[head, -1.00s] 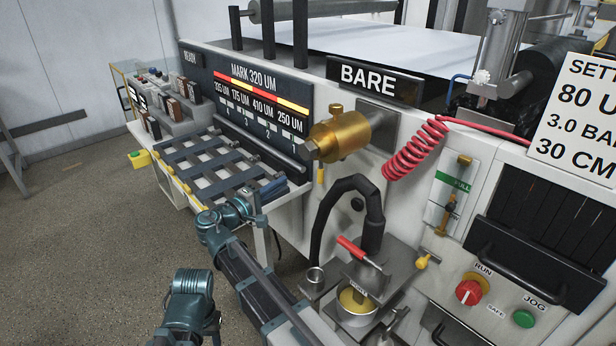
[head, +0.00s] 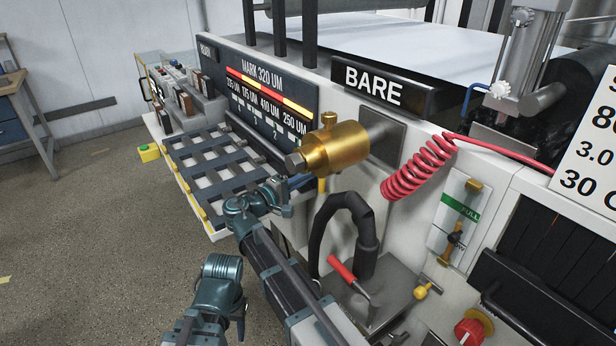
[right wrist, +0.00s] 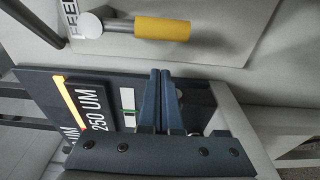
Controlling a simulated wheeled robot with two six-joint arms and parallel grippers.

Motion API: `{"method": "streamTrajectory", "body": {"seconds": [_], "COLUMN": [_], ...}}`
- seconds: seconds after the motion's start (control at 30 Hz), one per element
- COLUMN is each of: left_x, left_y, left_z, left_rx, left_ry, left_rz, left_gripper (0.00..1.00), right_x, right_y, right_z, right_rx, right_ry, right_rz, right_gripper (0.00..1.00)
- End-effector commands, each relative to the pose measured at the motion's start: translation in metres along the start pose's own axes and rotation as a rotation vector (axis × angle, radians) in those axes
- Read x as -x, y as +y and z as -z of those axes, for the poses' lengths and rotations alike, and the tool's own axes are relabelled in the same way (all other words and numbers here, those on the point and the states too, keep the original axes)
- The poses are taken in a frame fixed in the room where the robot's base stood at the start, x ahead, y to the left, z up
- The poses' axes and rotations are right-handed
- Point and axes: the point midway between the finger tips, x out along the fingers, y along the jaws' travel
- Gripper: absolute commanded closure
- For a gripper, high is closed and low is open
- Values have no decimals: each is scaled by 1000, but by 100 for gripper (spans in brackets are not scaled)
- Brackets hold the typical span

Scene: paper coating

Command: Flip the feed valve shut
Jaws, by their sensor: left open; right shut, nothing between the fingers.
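The feed valve's yellow handle (right wrist: 161,29) shows in the right wrist view beside a plate with a partly cut-off FEED label. In the head view the yellow handle (head: 322,185) hangs down just below the brass cylinder, mostly hidden. My right gripper (right wrist: 164,72) is shut and empty, its fingers pressed together. Its fingertips are close to the handle with a visible gap in the picture; the depth between them is unclear. In the head view my right gripper (head: 286,195) is left of the handle. My left gripper (head: 215,322) is open and empty, low at the bottom edge.
The brass cylinder (head: 334,148) juts out above the handle. A black hose (head: 340,205) and a red-handled lever (head: 341,269) stand below right. A slatted rack (head: 215,160) lies to the left under the gap sign (head: 262,90).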

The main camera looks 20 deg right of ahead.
Motion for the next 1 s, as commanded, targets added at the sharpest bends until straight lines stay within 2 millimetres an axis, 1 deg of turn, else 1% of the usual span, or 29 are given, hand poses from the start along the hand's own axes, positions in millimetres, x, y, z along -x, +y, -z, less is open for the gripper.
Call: {"method": "streamTrajectory", "body": {"seconds": [0.03, 0.2, 0.3, 0.73, 1.0], "left_x": [0, 0, 0, 0, 1], "left_y": [0, 0, 0, 0, 0], "left_z": [0, 0, 0, 0, 0], "left_rx": [0, 0, 0, 0, 0], "left_ry": [0, 0, 0, 0, 0], "left_rz": [0, 0, 0, 0, 0], "left_gripper": [50, 50, 50, 50, 50], "right_x": [5, 16, 19, 20, 20], "right_y": [0, 0, 0, 0, -1], "right_z": [-8, -22, -26, -27, -30], "right_rx": [0, 0, 0, 4, 56], "right_ry": [1, 1, 1, 0, 0], "right_rz": [0, 0, 0, 1, 9], "right_gripper": [100, 100, 100, 100, 100]}}
